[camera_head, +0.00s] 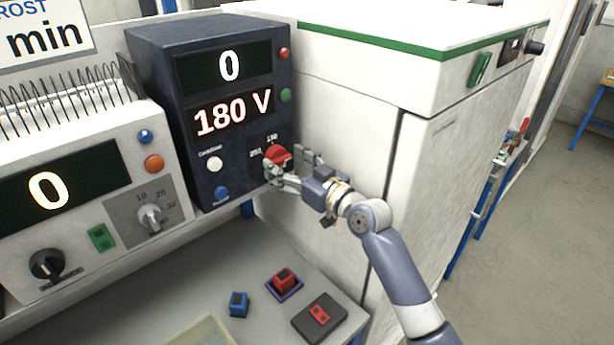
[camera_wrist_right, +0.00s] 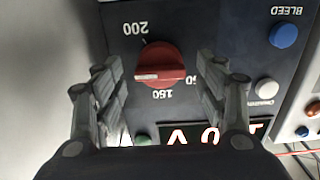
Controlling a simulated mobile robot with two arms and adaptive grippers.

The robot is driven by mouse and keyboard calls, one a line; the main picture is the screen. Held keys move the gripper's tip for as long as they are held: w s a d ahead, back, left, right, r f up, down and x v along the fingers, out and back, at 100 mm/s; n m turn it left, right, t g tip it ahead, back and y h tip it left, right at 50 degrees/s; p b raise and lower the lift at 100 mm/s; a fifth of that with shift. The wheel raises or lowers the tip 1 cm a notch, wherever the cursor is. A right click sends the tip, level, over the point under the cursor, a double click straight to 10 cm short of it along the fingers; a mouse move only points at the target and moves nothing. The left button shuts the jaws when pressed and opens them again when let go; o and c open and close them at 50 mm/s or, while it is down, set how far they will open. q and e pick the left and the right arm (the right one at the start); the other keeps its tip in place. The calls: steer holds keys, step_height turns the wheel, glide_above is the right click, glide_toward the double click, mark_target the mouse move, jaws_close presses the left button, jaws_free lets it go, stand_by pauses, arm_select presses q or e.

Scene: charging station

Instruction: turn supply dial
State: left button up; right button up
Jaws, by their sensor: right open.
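The red supply dial (camera_head: 277,155) sits low on the right of the dark supply box (camera_head: 218,160), whose displays read 0 and 180 V. My right gripper (camera_head: 289,166) is at the dial with its fingers spread. In the right wrist view, which shows the panel upside down, the red dial (camera_wrist_right: 161,64) lies between the two open fingers, with gaps visible on both sides. Its white mark points left in that view. My left gripper is not in view.
A white unit (camera_head: 60,190) with a black knob and a grey dial stands left. A large white cabinet (camera_head: 450,150) stands close behind my right arm. Blue (camera_head: 238,303) and red (camera_head: 284,279) blocks and a dark switch box (camera_head: 319,317) are on the bench below.

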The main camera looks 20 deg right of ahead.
steer(key=v, duration=1)
steer(key=shift+r, duration=0.1)
steer(key=shift+w, duration=0.1)
steer(key=b+x, duration=0.2)
steer(key=x, duration=0.1)
steer(key=b+x, duration=0.2)
steer(key=x, duration=0.2)
steer(key=b+x, duration=0.2)
steer(key=x, duration=0.2)
steer(key=shift+f, duration=0.25)
steer(key=shift+w+a+f, duration=0.1)
steer(key=shift+w+a, duration=0.15)
steer(key=shift+w, duration=0.3)
steer(key=shift+c, duration=0.3)
steer(key=c, duration=1)
